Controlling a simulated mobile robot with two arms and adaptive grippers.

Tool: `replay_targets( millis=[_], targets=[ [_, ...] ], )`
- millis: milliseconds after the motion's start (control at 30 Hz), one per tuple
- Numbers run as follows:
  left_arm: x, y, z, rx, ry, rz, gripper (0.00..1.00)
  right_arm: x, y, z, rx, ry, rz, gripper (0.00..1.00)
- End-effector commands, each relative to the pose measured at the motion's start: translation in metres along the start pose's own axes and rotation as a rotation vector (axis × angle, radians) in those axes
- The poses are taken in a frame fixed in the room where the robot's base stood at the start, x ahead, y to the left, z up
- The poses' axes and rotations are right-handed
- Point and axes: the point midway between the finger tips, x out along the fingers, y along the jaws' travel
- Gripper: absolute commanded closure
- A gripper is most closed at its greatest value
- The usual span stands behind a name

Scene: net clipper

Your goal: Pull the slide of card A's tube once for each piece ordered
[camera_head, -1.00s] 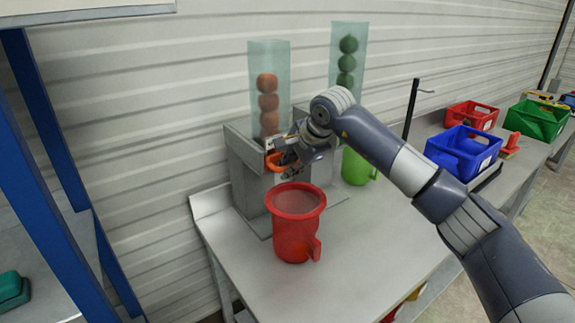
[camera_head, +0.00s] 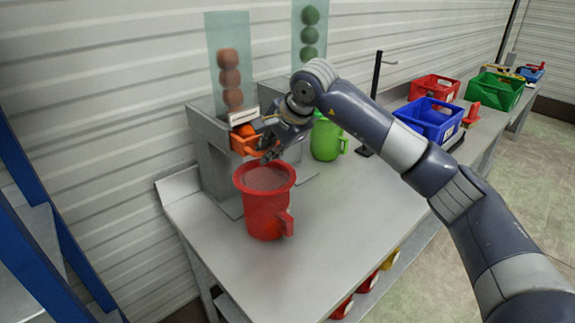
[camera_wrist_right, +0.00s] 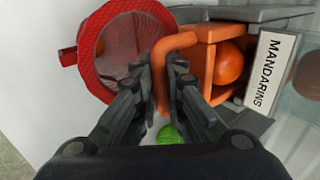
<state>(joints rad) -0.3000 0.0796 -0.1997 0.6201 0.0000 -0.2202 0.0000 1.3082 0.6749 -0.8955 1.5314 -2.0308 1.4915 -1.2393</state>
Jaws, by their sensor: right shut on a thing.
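The clear left tube (camera_head: 228,35) holds a column of orange fruit above a grey dispenser; its label reads MANDARINS (camera_wrist_right: 268,72). The orange slide (camera_head: 243,146) sticks out of the dispenser front with a mandarin (camera_wrist_right: 229,62) in it. My right gripper (camera_head: 272,150) is shut on the slide's orange handle (camera_wrist_right: 174,44), which shows between its fingers in the wrist view. My left gripper is not in view. No order card is readable.
A second tube (camera_head: 310,30) with green fruit stands right, with a green jug (camera_head: 325,140) by it. Blue (camera_head: 428,122), red (camera_head: 433,88) and green (camera_head: 495,90) crates and a black post (camera_head: 375,100) are farther right. The front of the worktop (camera_head: 330,225) is clear.

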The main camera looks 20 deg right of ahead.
Motion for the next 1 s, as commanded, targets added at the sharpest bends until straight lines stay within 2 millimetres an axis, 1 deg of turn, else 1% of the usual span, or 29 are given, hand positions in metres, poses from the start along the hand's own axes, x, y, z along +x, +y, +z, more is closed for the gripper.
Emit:
replay_targets(
  millis=[767, 1000],
  targets=[
    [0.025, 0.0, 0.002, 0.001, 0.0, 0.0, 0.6, -0.032, 0.045, -0.001, 0.002, 0.003, -0.005, 1.0],
    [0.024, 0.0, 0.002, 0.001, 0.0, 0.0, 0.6, -0.034, 0.044, -0.001, 0.003, 0.002, -0.006, 1.0]
  ],
)
